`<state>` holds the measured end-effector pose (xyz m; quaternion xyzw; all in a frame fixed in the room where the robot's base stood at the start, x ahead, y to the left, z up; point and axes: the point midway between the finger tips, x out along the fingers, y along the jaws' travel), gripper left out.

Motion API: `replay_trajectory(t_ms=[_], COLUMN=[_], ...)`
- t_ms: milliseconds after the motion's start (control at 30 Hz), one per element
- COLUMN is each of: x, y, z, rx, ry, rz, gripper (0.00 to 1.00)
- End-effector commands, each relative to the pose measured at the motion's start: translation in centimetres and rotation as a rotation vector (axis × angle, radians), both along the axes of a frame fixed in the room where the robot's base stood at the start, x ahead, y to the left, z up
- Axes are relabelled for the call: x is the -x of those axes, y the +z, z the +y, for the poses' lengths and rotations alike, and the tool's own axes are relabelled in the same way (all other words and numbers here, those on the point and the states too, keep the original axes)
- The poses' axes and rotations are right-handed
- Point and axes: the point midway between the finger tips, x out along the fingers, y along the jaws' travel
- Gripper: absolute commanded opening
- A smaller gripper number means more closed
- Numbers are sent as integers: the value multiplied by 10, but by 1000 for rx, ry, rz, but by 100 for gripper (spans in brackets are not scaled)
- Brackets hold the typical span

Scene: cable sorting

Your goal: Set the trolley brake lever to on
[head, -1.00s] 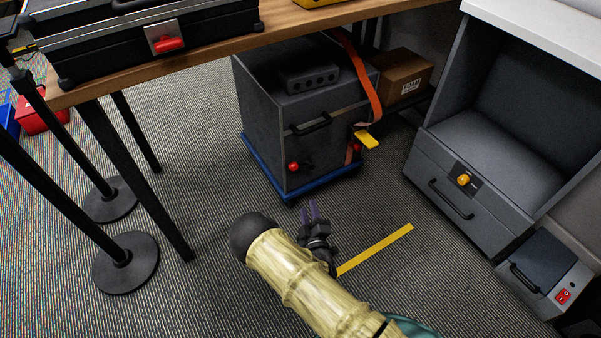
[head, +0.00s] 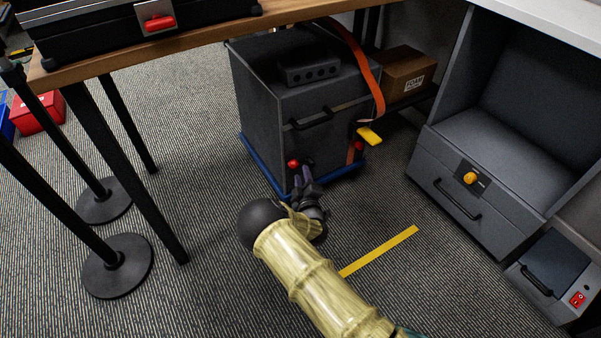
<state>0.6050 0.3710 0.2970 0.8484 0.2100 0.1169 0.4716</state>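The trolley is a grey cabinet (head: 262,125) on a blue base (head: 262,172), standing under the wooden table. A lever with a red ball knob (head: 293,163) sits low on its front face, at the left; I take this as the brake lever, but its on and off marks are too small to read. My gripper (head: 302,174) is just below and right of the red knob, close to the cabinet front.
An orange strap (head: 374,88) with a yellow tab (head: 369,136) hangs over the trolley's right side, beside another red part (head: 359,146). Black stand poles and table legs (head: 130,180) are at left. A grey drawer unit (head: 460,200) stands at right.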

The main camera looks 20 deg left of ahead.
Motion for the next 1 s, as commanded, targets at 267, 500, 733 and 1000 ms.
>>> replay_trajectory(t_ms=[267,500,733,1000], x=[-35,-39,-39,-39], y=[-2,0,0,0], z=[18,20,20,20], rx=[-1,1,1,1], ry=[0,0,-1,0], rz=[-1,0,0,1], gripper=[36,36,13,0])
